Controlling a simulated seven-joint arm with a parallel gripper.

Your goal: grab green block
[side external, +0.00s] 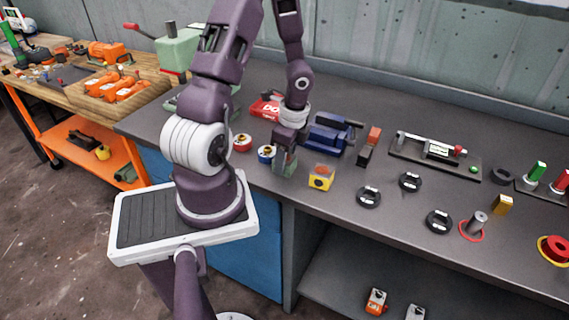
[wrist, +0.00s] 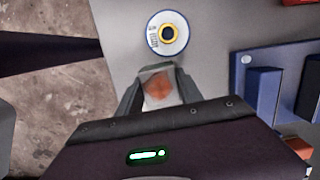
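My gripper (side external: 285,162) points down at the front edge of the grey workbench, left of a yellow block. A block with a dull greenish side (side external: 290,169) shows between and behind the fingers, mostly hidden by them. In the wrist view a pale block with an orange patch on top (wrist: 158,88) lies between the two fingertips (wrist: 158,92). The fingers stand close along both its sides; whether they press on it I cannot tell. The block appears to be at bench level.
A blue-and-white round roll (side external: 266,153) lies just beside the gripper; it also shows in the wrist view (wrist: 168,34). A yellow block (side external: 321,178) stands to the right, a blue vise (side external: 330,135) behind. Black discs (side external: 369,196) lie further right. The bench's front edge is close.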

